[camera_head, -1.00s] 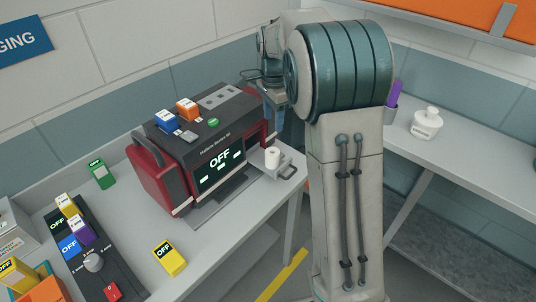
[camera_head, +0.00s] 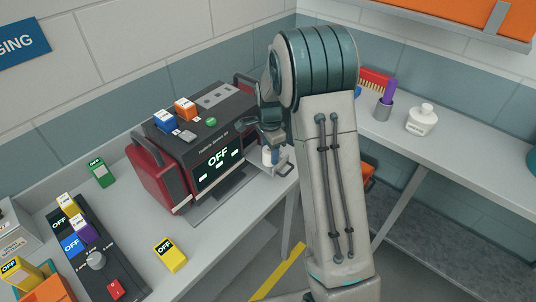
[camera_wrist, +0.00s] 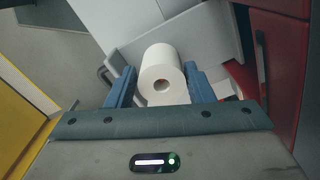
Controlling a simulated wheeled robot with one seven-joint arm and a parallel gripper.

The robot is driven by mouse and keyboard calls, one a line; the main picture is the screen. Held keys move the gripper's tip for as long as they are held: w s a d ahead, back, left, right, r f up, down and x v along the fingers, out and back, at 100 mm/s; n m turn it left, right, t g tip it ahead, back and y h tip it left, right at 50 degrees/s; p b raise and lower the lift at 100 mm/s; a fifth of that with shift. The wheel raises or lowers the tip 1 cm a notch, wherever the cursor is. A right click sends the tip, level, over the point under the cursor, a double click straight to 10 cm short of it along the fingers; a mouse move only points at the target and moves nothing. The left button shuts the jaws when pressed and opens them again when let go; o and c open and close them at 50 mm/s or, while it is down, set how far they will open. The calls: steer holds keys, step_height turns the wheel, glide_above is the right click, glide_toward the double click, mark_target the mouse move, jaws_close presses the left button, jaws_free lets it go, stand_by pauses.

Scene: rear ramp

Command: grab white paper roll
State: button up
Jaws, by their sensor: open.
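The white paper roll (camera_wrist: 162,75) stands at the right end of the machine in the wrist view, its end with the core hole facing the camera. In the head view the paper roll (camera_head: 268,157) is mostly hidden by my gripper (camera_head: 270,150). In the wrist view my gripper (camera_wrist: 161,88) is open, with one blue finger on each side of the roll. The roll is between the fingers; whether they touch it I cannot tell.
The dark red and black machine (camera_head: 205,140) with an OFF screen stands beside my gripper. A small grey drawer with a handle (camera_head: 283,166) is under the roll. Several colored blocks lie on the table.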

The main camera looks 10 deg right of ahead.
steer(key=c, duration=0.7)
